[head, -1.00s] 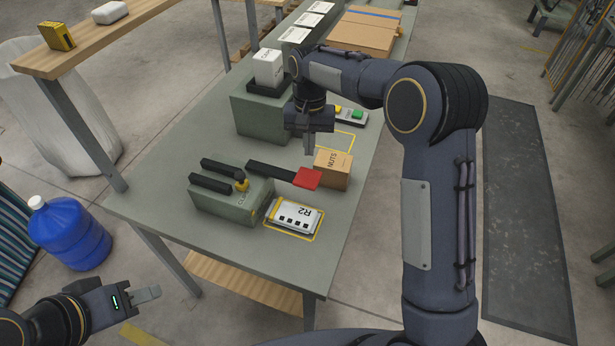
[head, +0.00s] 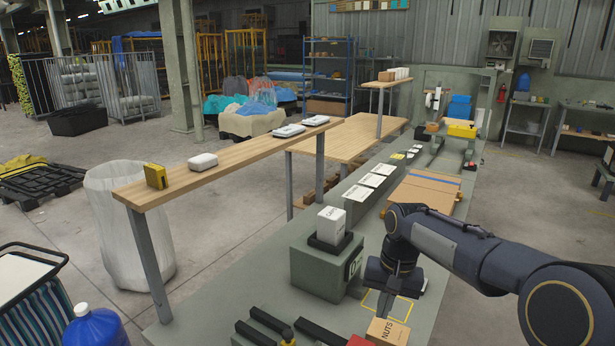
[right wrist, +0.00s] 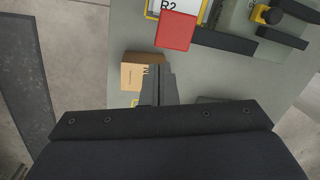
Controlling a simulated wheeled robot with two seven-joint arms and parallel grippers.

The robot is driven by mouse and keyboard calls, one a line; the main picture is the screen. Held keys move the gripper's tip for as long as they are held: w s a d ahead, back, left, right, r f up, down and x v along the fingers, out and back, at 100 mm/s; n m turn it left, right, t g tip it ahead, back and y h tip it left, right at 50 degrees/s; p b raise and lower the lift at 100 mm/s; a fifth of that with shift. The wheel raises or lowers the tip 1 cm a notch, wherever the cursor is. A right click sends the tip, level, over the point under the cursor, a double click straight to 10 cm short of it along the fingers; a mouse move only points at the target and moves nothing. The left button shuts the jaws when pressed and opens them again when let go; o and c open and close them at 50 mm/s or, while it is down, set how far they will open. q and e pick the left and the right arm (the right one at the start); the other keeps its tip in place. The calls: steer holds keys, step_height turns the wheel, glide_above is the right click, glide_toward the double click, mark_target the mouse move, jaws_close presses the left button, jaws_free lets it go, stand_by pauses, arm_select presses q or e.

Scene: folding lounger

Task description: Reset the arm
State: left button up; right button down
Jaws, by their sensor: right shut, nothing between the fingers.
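My right gripper (head: 386,306) hangs above the grey-green bench (head: 225,310), beside a yellow outlined square. It is shut with nothing between its fingers. In the right wrist view the closed fingers (right wrist: 158,85) point down, overlapping the cardboard NUTS box (right wrist: 135,72) in the picture. The NUTS box also shows at the bottom of the head view (head: 388,331). My right arm reaches in from the right edge of the head view. My left gripper is out of view. A striped folding lounger (head: 45,318) is partly visible at the lower left.
A white carton (head: 331,224) stands on a green block (head: 320,268) left of my right gripper. A flat cardboard box (head: 425,192) lies behind it. A red pad (right wrist: 176,30) and a clamp-like fixture (right wrist: 270,14) are on the bench. A wooden shelf (head: 235,155) runs along the left.

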steer(key=s+d+r+n+t+y, duration=0.1)
steer(key=s+d+r+t, duration=0.15)
steer(key=s, duration=0.75)
steer(key=s+d+r+t+y, duration=0.1)
steer(key=s+d+r+t, duration=0.15)
steer(key=s, duration=0.85)
steer(key=s+a+f+t, duration=0.1)
steer(key=s+f, duration=0.3)
steer(key=s, duration=0.3)
steer(key=shift+s+a+f+n, duration=0.25)
steer(key=shift+s+n, duration=0.05)
steer(key=shift+n, duration=0.1)
